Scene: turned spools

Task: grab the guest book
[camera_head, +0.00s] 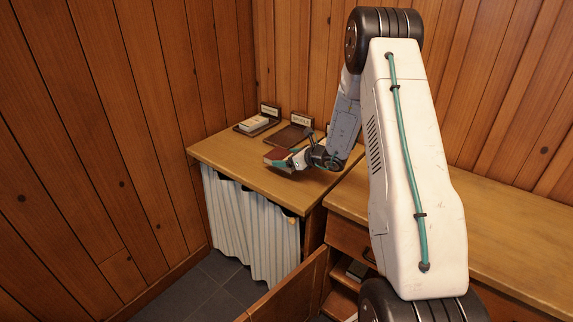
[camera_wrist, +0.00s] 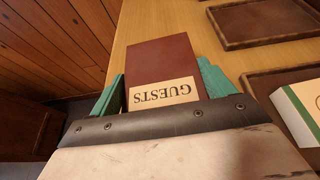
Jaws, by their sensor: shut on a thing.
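The guest book is a dark red book (camera_wrist: 160,58) with a cream label reading "GUESTS", upside down in the wrist view. In the head view the book (camera_head: 277,155) is at the front part of the wooden desk top (camera_head: 240,168). My gripper (camera_wrist: 160,88) has one teal finger on each side of the book and is shut on it. In the head view my gripper (camera_head: 287,163) reaches in from the right. Whether the book touches the desk or is held just above it, I cannot tell.
A brown tray (camera_head: 292,137) with a small sign (camera_head: 301,120) behind it is at the back. Another tray holds a pale book (camera_head: 253,123). A striped curtain (camera_head: 250,228) hangs below the desk. A cabinet door (camera_head: 290,290) stands open at lower right.

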